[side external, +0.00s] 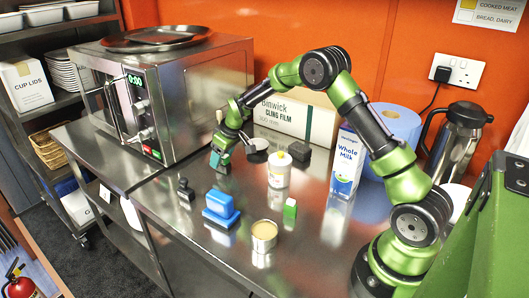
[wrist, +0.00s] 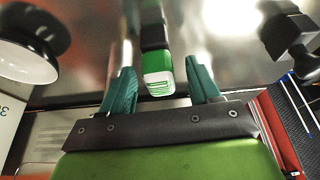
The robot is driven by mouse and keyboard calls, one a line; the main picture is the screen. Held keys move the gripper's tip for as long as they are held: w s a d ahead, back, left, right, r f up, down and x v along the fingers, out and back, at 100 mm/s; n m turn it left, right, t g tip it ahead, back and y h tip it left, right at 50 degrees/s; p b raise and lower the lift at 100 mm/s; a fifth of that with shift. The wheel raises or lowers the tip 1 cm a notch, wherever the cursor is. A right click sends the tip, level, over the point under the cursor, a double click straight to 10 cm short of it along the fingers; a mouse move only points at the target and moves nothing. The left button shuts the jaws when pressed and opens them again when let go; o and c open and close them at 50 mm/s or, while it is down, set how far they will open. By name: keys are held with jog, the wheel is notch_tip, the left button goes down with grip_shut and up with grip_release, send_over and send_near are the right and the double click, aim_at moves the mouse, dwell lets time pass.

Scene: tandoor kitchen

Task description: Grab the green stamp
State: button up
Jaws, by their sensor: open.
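The green stamp (wrist: 158,80) shows in the wrist view as a green body with a white-and-green end label and a black upper part. It lies between the two teal fingers of my gripper (wrist: 160,66), with a visible gap on each side. My gripper is open and not closed on it. In the side view my gripper (side external: 221,158) is low over the steel counter, in front of the microwave's right side. There the fingers largely hide whatever is between them, and I cannot make out the stamp clearly.
The microwave (side external: 165,95) is close behind left.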

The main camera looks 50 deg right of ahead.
jog(key=shift+x, duration=0.85)
jog(key=shift+c, duration=0.3)
jog(key=shift+r, duration=0.1)
jog(key=c, duration=1)
